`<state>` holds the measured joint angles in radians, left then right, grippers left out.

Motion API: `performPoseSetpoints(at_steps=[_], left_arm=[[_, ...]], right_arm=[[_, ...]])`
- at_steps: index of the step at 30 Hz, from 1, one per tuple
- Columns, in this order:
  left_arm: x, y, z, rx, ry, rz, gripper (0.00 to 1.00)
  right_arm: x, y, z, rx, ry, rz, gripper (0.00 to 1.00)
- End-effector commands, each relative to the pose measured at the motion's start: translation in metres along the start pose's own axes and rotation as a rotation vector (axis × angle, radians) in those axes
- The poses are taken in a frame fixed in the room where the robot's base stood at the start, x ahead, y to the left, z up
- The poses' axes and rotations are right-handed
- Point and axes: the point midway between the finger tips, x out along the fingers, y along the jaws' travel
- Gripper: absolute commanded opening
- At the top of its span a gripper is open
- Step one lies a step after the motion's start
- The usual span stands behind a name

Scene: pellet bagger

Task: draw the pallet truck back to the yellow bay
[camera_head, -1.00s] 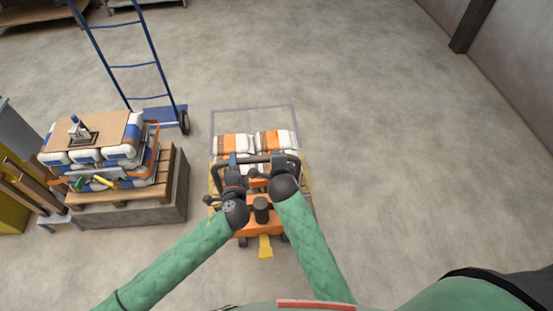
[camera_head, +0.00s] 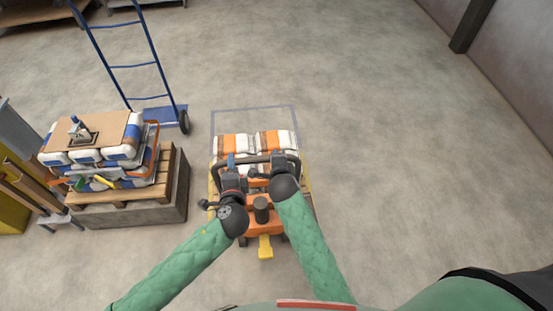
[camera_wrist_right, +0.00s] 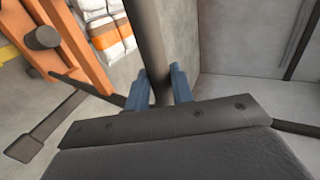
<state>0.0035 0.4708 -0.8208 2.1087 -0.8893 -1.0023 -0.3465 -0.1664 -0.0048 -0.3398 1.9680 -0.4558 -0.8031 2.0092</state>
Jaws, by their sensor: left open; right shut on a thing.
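The orange pallet truck (camera_head: 265,222) stands below the middle of the head view, with a dark loop handle (camera_head: 257,158) and a yellow pedal (camera_head: 265,247). White and orange bags (camera_head: 273,140) lie on its far end. My right gripper (camera_wrist_right: 160,88) is shut on the dark handle bar (camera_wrist_right: 148,40) in the right wrist view; in the head view its fingers are largely hidden. My left gripper (camera_head: 231,160) is open at the handle's left side; I cannot tell whether its blue fingers straddle the bar. Yellow floor lines (camera_head: 309,190) show beside the truck.
A grey floor outline (camera_head: 295,122) lies around the bags at the far end. At left, a pallet (camera_head: 160,180) with stacked bags sits on a grey block (camera_head: 130,212). A blue hand truck (camera_head: 158,114) stands behind it. The floor at right is clear.

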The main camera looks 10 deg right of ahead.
Motion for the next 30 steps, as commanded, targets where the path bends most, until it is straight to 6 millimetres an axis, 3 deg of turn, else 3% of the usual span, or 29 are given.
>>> performPoseSetpoints(at_steps=[1, 4, 14, 22, 30], left_arm=[[0.0, 0.0, 0.0, 0.0, 0.0, 0.0, 0.44], [0.0, 0.0, 0.0, 0.0, 0.0, 0.0, 0.44], [-0.001, -0.003, 0.0, 0.0, 0.0, 0.0, 0.44], [-0.003, -0.014, 0.0, 0.0, 0.0, 0.0, 0.44], [-0.002, -0.011, 0.0, 0.001, -0.001, 0.001, 0.44]], right_arm=[[0.0, 0.002, 0.0, 0.0, 0.0, 0.003, 0.27], [0.0, 0.001, 0.0, 0.0, 0.0, 0.002, 0.44], [-0.004, -0.002, 0.0, 0.001, 0.0, 0.001, 0.44], [-0.024, -0.01, 0.0, 0.002, 0.001, 0.002, 0.44], [-0.044, -0.016, 0.001, 0.002, -0.002, 0.0, 0.44]])
